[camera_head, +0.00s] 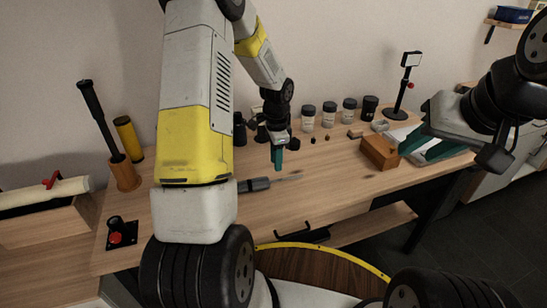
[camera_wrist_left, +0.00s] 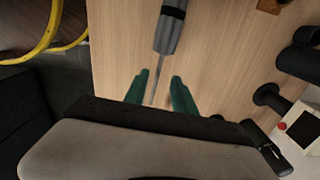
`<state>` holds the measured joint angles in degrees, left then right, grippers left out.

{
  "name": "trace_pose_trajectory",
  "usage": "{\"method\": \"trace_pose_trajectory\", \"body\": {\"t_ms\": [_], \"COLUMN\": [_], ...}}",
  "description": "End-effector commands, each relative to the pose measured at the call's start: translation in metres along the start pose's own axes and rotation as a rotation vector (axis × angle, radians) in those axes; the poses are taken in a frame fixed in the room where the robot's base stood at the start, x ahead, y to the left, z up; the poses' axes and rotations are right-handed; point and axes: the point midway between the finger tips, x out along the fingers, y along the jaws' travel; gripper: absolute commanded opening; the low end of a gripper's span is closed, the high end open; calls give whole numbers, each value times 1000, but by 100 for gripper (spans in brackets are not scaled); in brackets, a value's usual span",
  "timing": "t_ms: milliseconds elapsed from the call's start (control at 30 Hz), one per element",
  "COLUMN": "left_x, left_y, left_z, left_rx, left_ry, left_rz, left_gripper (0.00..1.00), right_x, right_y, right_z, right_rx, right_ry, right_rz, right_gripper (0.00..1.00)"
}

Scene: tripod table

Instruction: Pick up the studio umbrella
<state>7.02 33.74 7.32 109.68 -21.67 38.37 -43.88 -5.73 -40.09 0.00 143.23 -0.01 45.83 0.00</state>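The studio umbrella appears to be the folded grey item (camera_head: 256,185) with a dark band and a thin metal shaft, lying flat on the wooden table (camera_head: 340,195). In the left wrist view the umbrella (camera_wrist_left: 169,30) lies at the top centre, its shaft running down between my fingers. My left gripper (camera_head: 278,167), with teal fingers, points down close to the shaft. It is open in the left wrist view (camera_wrist_left: 160,74); contact with the shaft cannot be told. My right gripper (camera_head: 414,155) is open at the right, near a wooden block, away from the umbrella.
Several lidded jars (camera_head: 329,114) stand along the back. A wooden block (camera_head: 380,152) and a small stand (camera_head: 404,88) are at the right. A dark rod in a wooden cup (camera_head: 123,172), a yellow tube (camera_head: 129,138) and a red-button box (camera_head: 119,233) are at the left.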

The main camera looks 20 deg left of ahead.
Motion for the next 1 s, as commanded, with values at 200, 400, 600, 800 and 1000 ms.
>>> {"method": "trace_pose_trajectory", "body": {"t_ms": [200, 400, 600, 800, 1000], "left_x": [22, 45, 75, 83, 83], "left_y": [0, 2, 4, 4, 4], "left_z": [0, 0, 1, 0, 0], "left_rx": [11, 11, 10, 9, 9], "left_ry": [-4, -4, -4, -1, -1], "left_rz": [8, 7, 7, 4, 4], "left_gripper": [32, 32, 32, 32, 22], "right_x": [0, 0, 0, 0, 0], "right_y": [0, 0, 0, 0, 0], "right_z": [0, 0, 0, 0, 0], "right_rx": [0, 0, 0, 0, 0], "right_ry": [1, 0, 0, 0, 0], "right_rz": [0, 0, 0, 0, 0], "right_gripper": [38, 38, 38, 38, 38]}}
